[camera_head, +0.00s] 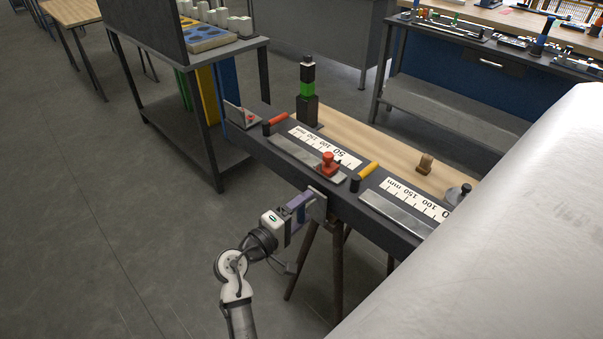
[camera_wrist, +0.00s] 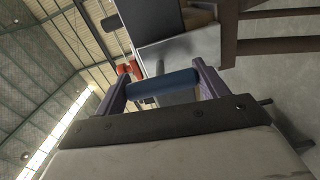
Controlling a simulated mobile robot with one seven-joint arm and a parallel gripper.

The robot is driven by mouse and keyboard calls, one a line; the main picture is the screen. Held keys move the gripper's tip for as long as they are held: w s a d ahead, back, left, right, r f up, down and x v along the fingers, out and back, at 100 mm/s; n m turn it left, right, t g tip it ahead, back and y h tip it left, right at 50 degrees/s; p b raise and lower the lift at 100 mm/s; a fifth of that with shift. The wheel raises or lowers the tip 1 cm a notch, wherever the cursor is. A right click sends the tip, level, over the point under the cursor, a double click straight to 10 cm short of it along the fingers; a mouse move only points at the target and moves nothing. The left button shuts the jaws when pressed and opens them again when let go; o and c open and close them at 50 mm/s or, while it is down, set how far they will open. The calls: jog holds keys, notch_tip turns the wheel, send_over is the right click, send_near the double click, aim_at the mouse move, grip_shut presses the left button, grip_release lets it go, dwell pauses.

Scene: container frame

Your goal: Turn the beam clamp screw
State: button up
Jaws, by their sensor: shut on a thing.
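My gripper (camera_head: 298,207) is at the front side of the dark workbench beam (camera_head: 350,212), just below its top edge. Its two purple fingers show in the wrist view (camera_wrist: 162,78), one at each end of a blue cylindrical bar. They are shut on this blue bar (camera_wrist: 162,86), which looks like the handle of the beam clamp screw; a bit of its blue shows in the head view (camera_head: 301,214). A grey clamp plate (camera_head: 318,204) stands just beyond the fingers, against the beam; it also shows in the wrist view (camera_wrist: 179,52).
On the bench lie scales, a red-handled tool (camera_head: 276,119), a red clamp piece (camera_head: 327,164), a yellow-handled tool (camera_head: 368,170) and a dark post with a green band (camera_head: 307,90). Trestle legs (camera_head: 336,265) stand below. A large pale surface (camera_head: 500,220) fills the right. Open floor lies left.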

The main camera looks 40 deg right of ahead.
jog(key=n+p, duration=0.4)
jog(key=p, duration=0.1)
jog(key=shift+r+n, duration=0.25)
jog(key=shift+n, duration=0.05)
jog(key=n+p, duration=0.3)
jog(key=shift+f+n, duration=0.15)
jog(key=shift+n, duration=0.15)
jog(key=n, duration=0.4)
jog(key=shift+f+n+p, duration=0.1)
jog(key=shift+n+p, duration=0.2)
jog(key=n, duration=0.5)
jog(key=o, duration=0.9)
jog(key=shift+a, duration=0.1)
